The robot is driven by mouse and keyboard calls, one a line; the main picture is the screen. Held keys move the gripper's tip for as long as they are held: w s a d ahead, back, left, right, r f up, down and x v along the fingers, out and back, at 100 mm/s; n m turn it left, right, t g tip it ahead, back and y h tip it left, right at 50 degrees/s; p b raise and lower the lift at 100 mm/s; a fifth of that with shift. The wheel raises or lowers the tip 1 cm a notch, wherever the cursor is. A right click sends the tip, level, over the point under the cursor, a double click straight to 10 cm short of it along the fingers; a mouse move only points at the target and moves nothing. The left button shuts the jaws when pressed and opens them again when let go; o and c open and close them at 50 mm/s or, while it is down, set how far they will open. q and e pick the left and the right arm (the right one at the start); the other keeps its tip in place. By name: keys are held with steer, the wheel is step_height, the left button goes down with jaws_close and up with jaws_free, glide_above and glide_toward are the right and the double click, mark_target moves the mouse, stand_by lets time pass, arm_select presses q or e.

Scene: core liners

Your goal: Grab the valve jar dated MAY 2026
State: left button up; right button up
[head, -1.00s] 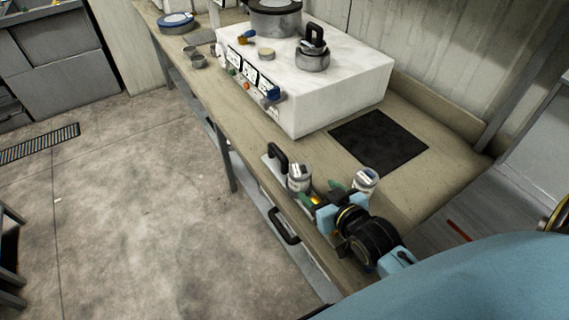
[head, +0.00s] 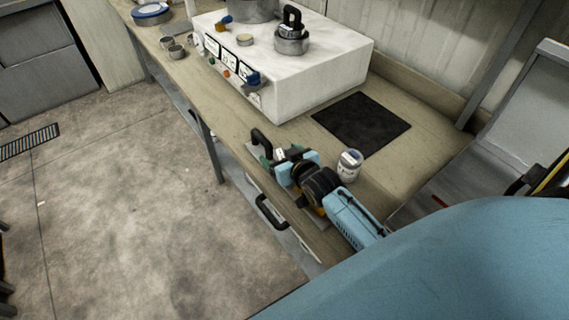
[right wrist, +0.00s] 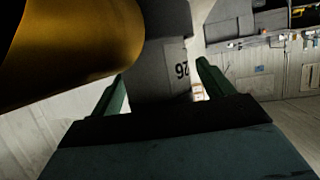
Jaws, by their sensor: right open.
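A jar (right wrist: 172,62) with a grey label stands in front of my right gripper in the right wrist view. The end of its print looks like "26"; the rest of the date cannot be read. My right gripper (right wrist: 163,92) is open, with one green finger on each side of the jar. In the head view, my right gripper (head: 280,157) is low over the bench's front edge and hides most of this jar. A second jar (head: 349,166), whitish with a grey lid, stands apart to the right; its label is too small to read. My left gripper is not in view.
The wooden bench (head: 425,115) carries a white box-shaped appliance (head: 318,75) with a lidded pot (head: 291,40) on top. A black mat (head: 362,124) lies in front of it. A black handle (head: 262,142) stands near the gripper.

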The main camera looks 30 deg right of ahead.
steer(key=shift+w, duration=0.1)
steer(key=c, duration=1.2)
